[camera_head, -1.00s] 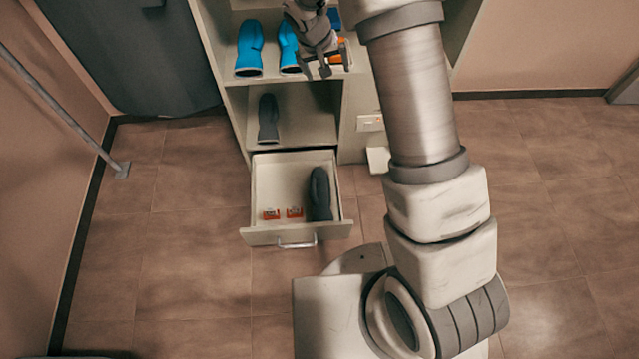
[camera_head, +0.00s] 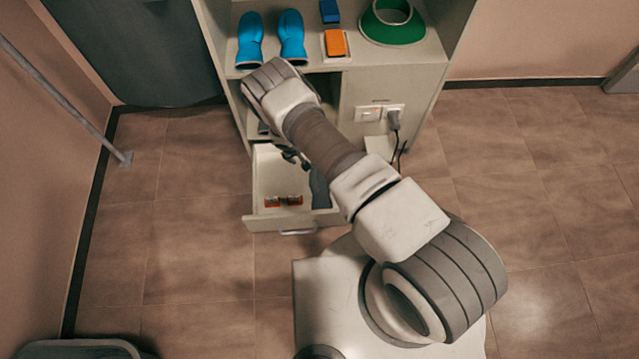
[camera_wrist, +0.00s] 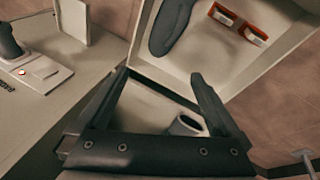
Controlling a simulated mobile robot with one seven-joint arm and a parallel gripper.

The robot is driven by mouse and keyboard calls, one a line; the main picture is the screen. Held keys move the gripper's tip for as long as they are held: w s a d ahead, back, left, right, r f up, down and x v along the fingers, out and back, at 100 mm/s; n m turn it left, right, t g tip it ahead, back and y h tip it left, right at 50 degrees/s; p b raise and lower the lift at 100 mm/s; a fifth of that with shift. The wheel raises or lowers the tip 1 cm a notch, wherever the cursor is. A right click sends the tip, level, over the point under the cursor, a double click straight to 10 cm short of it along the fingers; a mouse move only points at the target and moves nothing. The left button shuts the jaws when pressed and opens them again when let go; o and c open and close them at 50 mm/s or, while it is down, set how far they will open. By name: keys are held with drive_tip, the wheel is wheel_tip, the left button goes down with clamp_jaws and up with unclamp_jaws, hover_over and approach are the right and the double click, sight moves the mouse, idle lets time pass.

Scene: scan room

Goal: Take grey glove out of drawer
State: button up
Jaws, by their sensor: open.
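The drawer (camera_head: 265,222) is pulled open under the cabinet's shelf. A dark grey glove (camera_head: 320,192) lies in it on the right, partly covered by my arm in the head view. The glove also shows at the top of the wrist view (camera_wrist: 171,30), inside the drawer. My gripper (camera_wrist: 160,80) is open and empty, fingers pointing toward the drawer's back edge, apart from the glove. In the head view the gripper is mostly hidden behind my arm, above the drawer's rear.
Small orange-and-white boxes (camera_head: 283,201) lie left of the drawer glove. Blue gloves (camera_head: 292,38), an orange box (camera_head: 336,43) and a green ring-shaped object (camera_head: 391,22) stand on the upper shelf. A socket with a plug (camera_head: 393,116) is right of the drawer.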

drive_tip(key=s+f, duration=0.4)
drive_tip(key=f, duration=0.2)
drive_tip(key=b, duration=0.7)
hover_over(314, 187)
drive_tip(key=shift+n, duration=0.3)
wheel_tip(314, 187, down, 12)
drive_tip(key=shift+s+r, duration=0.1)
drive_tip(key=shift+r, duration=0.15)
drive_tip(key=b+x, duration=0.3)
drive_tip(key=x, duration=0.1)
drive_tip(key=shift+s+a+f, duration=0.15)
drive_tip(key=shift+a+f, duration=0.05)
drive_tip(key=shift+a, duration=0.05)
drive_tip(key=shift+w+d+f+b, duration=0.15)
drive_tip(key=shift+w+f+b, duration=0.05)
drive_tip(key=shift+f+b, duration=0.3)
drive_tip(key=shift+r, duration=0.1)
drive_tip(key=shift+s, duration=0.1)
clamp_jaws()
